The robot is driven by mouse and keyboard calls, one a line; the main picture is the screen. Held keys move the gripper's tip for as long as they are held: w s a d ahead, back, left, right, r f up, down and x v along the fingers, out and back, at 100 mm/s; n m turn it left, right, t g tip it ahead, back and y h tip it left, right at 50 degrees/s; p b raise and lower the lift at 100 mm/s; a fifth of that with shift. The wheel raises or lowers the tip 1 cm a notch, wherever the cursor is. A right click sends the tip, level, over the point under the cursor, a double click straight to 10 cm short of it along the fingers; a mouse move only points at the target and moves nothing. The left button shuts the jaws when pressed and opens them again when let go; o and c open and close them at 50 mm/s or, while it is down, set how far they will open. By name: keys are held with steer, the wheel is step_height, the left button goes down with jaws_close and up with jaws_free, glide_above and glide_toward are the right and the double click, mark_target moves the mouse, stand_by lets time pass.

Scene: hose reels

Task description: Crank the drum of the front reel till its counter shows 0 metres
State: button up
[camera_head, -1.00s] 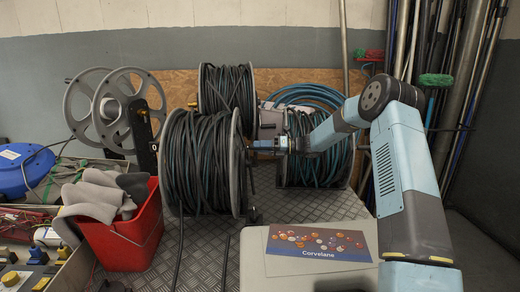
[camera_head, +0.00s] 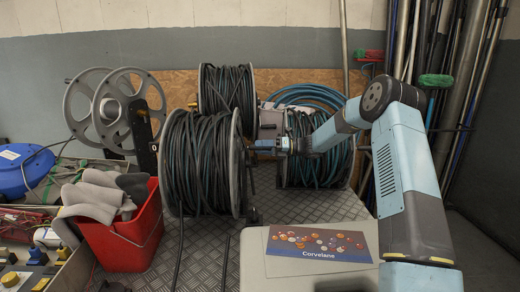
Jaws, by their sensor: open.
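The front reel (camera_head: 202,165) is a drum wound with dark hose between grey flanges, standing on the metal tread plate left of the middle. My gripper (camera_head: 256,147) is at the right side of this reel, near its hub. The gripper is small in this view and its fingertips are partly lost against the reel's side. I cannot tell whether it touches a crank handle. The crank and the counter's reading cannot be made out.
Another hose reel (camera_head: 226,88) stands behind, and a further one (camera_head: 318,150) is behind my forearm. An empty grey reel (camera_head: 111,107) is at the left. A red bucket (camera_head: 124,238) with grey cloths stands front left. Poles (camera_head: 466,95) lean on the right wall.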

steer(key=d, duration=1.3)
steer(key=shift+s, duration=0.4)
steer(key=s+a+r+n+h, duration=0.25)
steer(key=s+r+n, duration=0.2)
steer(key=s, duration=0.35)
steer(key=s+a+r+n+g+h, duration=0.1)
steer(key=s+a+r+n+h, duration=0.15)
steer(key=s+n+h, duration=0.4)
steer(key=s+a+r+n+h, duration=0.1)
steer(key=s+r+n, duration=0.3)
steer(key=s, duration=0.5)
steer(key=s+d+r+n+t+h, duration=0.1)
steer(key=s+d+n+h, duration=0.1)
steer(key=s, duration=0.7)
steer(key=s+d+r+n+t+h, duration=0.1)
steer(key=s+d+n+t+h, duration=0.1)
steer(key=s+n, duration=0.4)
steer(key=s+d+r+n+t+h, duration=0.1)
steer(key=s+d+n+h, duration=0.3)
steer(key=s, duration=0.9)
steer(key=shift+s+d+n+t, duration=0.25)
steer(key=shift+d+n+t, duration=0.35)
steer(key=shift+t, duration=0.1)
steer(key=shift+r, duration=0.1)
